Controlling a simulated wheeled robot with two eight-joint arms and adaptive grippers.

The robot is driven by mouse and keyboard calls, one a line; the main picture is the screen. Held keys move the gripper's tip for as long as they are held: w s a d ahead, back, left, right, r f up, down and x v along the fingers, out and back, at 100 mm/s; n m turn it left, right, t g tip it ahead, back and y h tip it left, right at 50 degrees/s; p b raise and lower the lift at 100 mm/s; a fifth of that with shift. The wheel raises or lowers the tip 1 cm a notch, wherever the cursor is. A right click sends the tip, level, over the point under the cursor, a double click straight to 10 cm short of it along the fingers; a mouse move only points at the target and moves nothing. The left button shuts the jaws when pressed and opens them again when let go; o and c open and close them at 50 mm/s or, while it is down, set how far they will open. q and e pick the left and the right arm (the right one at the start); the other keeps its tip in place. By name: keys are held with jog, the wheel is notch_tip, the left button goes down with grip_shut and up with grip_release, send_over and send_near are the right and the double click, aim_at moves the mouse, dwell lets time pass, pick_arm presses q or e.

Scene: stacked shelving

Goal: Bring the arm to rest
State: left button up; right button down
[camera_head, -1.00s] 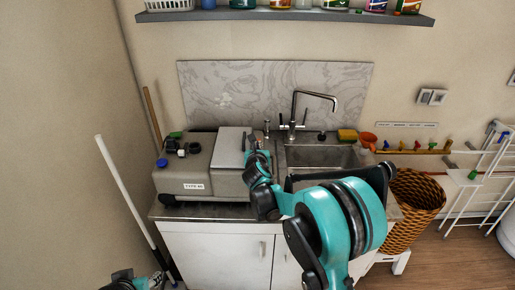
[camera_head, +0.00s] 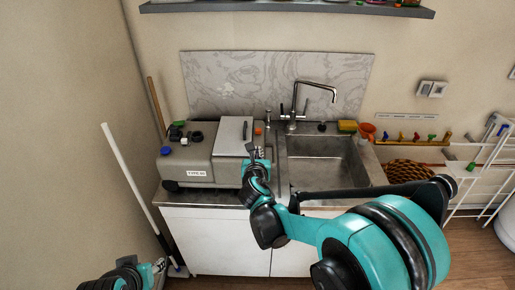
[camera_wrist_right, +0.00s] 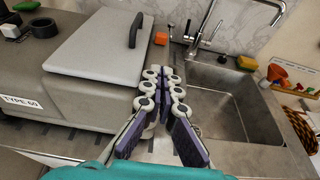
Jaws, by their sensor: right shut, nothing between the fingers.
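My right arm (camera_head: 360,245) reaches in from the lower right over the counter front. Its gripper (camera_head: 255,153) is beside the right front of the grey machine labelled "TYPE 60" (camera_head: 197,173). In the right wrist view the gripper's fingers (camera_wrist_right: 165,82) are drawn together with nothing between them, in front of the gap between the machine and the sink. I cannot tell whether they touch the machine. My left gripper (camera_head: 159,266) is low at the left edge of the cabinet; it is too small to tell whether it is open.
The sink (camera_head: 320,165) is empty, with a tap (camera_head: 297,110) behind it and a yellow sponge (camera_head: 347,126) at its back right corner. A white pole (camera_head: 130,180) leans at the left. A wicker basket (camera_head: 408,170) and white rack (camera_head: 485,175) stand right. A shelf (camera_head: 290,7) hangs above.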

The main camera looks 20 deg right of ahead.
jog(key=shift+w, duration=0.1)
dwell(0.3)
jog(key=s+d+f+m+g+b, duration=0.1)
jog(key=s+d+m+g, duration=0.1)
jog(key=s+m, duration=0.6)
jog(key=s+d+f+m+g+b, duration=0.1)
jog(key=s+d+m+g, duration=0.1)
jog(key=s+m, duration=0.6)
jog(key=s+a+f+m+g+y+b, duration=0.1)
jog(key=s+a+f+m+y, duration=0.1)
jog(key=s+m, duration=0.5)
jog(key=s+a+f+m+g+y+b, duration=0.1)
jog(key=s+a+f+m+g+y, duration=0.1)
jog(key=s+f+m, duration=0.2)
jog(key=s+m, duration=0.3)
jog(key=m, duration=0.2)
jog(key=shift+m, duration=0.4)
